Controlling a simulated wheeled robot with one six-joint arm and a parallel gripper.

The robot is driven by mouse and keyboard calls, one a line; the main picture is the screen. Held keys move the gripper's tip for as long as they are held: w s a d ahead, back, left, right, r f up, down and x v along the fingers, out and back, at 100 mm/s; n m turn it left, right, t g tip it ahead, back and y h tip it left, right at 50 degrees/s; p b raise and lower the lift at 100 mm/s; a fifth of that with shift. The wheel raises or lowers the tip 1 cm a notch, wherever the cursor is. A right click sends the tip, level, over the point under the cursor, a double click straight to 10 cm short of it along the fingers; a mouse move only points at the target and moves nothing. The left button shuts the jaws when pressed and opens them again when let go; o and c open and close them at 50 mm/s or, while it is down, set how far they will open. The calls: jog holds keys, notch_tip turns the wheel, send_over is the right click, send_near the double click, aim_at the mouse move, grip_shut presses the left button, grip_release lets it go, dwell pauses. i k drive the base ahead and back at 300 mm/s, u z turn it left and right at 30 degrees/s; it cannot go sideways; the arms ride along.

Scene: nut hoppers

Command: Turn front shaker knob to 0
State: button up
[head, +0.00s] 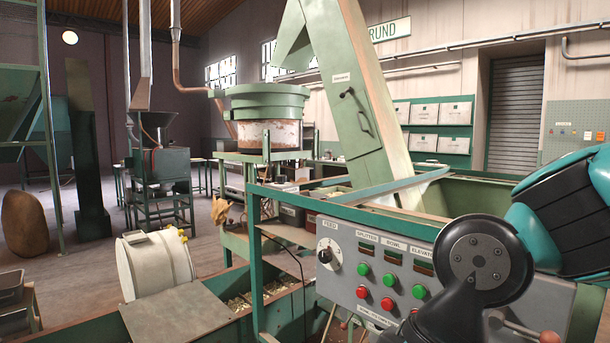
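A grey control panel (345,283) stands at the lower right on a green frame. A round knob (325,255) with a black and white face sits at its upper left, on a pale dial under the label FEED. The dial's numbers and the knob's exact setting are too small to read. No label reading "shaker" is legible, so I cannot tell whether this is the front shaker knob. My black and teal arm (476,262) covers the right part of the panel. My gripper is not in view.
Green buttons (389,280) and red buttons (387,304) sit right of the knob, under labels including SPLITTER, BOWL and ELEVATOR. A green rail (290,196) runs above the panel. A white drum (155,265) and a metal plate (175,316) lie left. Open floor shows farther left.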

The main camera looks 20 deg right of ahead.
aim_at(281, 179)
jog(key=u, duration=0.5)
jog(key=i, duration=0.7)
jog(key=u, duration=0.6)
jog(key=i, duration=1.4)
jog(key=z, duration=0.75)
